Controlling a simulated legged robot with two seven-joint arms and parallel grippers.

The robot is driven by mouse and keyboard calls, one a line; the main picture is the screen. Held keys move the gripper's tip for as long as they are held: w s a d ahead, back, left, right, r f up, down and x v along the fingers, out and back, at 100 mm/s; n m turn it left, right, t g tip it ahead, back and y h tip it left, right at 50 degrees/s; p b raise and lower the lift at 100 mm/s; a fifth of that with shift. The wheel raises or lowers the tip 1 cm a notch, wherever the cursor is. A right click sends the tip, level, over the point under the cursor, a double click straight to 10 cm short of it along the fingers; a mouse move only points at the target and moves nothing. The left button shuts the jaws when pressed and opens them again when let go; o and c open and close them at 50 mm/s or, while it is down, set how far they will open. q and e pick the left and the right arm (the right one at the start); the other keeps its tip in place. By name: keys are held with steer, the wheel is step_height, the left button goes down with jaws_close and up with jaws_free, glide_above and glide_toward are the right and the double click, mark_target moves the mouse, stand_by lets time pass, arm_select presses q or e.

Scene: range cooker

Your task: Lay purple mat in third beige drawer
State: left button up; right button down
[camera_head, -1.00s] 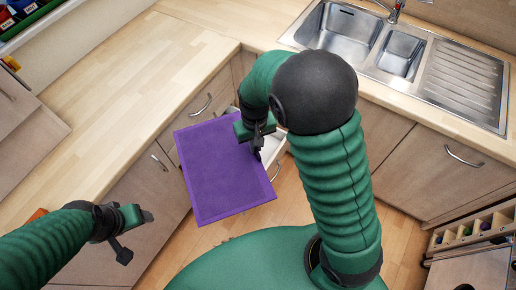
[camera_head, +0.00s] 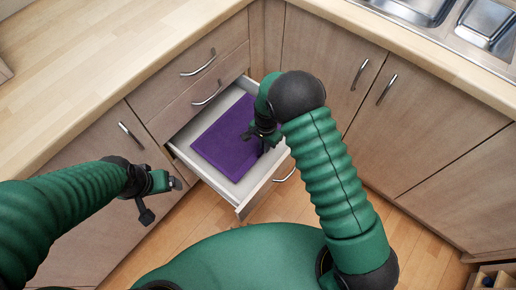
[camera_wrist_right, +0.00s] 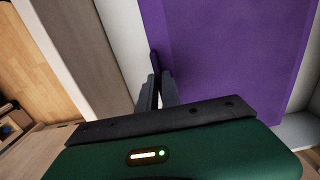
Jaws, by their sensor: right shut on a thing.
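The purple mat (camera_head: 222,139) is inside the open, white-lined drawer (camera_head: 243,208) in the head view, turned much like the drawer. My right gripper (camera_head: 265,143) is over the drawer and shut on the mat's right edge. In the right wrist view the fingers (camera_wrist_right: 156,88) pinch the edge of the mat (camera_wrist_right: 235,55) beside the drawer's pale inner wall (camera_wrist_right: 125,45). Whether the mat lies flat on the drawer floor is hard to tell. My left gripper (camera_head: 160,200) is open and empty, left of the drawer, in front of a cabinet door.
Two closed drawers with handles (camera_head: 198,63) (camera_head: 207,93) sit above the open one. Wooden worktop (camera_head: 100,50) runs along the back, with a sink (camera_head: 410,8) at top right. Cabinet doors (camera_head: 425,125) stand to the right; wooden floor is clear below the drawer.

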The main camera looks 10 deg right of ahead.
steer(key=f, duration=0.2)
steer(key=a+f+b, duration=0.1)
steer(key=f, duration=0.1)
steer(key=shift+w+a+f, duration=0.1)
steer(key=shift+a+f, duration=0.05)
steer(key=shift+a, duration=0.05)
steer(key=shift+f, duration=0.15)
steer(key=shift+d, duration=0.25)
steer(key=c, duration=1.7)
jaws_free()
steer(key=shift+d, duration=0.2)
steer(key=shift+o, duration=0.8)
steer(key=shift+a, duration=0.3)
step_height(320, 180, up, 12)
steer(key=p, duration=0.4)
arm_select(q)
steer(key=shift+a+r, duration=0.3)
steer(key=shift+r, duration=0.25)
steer(key=shift+a+r, duration=0.3)
steer(key=shift+r, duration=0.25)
arm_select(e)
steer(key=s+d+r+n+t, duration=0.1)
steer(key=s+d+r+n, duration=0.2)
steer(key=s+r+n, duration=0.2)
steer(key=s+d+r+n+t, duration=0.1)
steer(key=s+d+r+n, duration=0.2)
steer(key=s+r, duration=0.6)
steer(key=shift+s+d+n+t, duration=0.2)
steer(key=shift+s+n+t, duration=0.1)
steer(key=shift+s+n, duration=0.85)
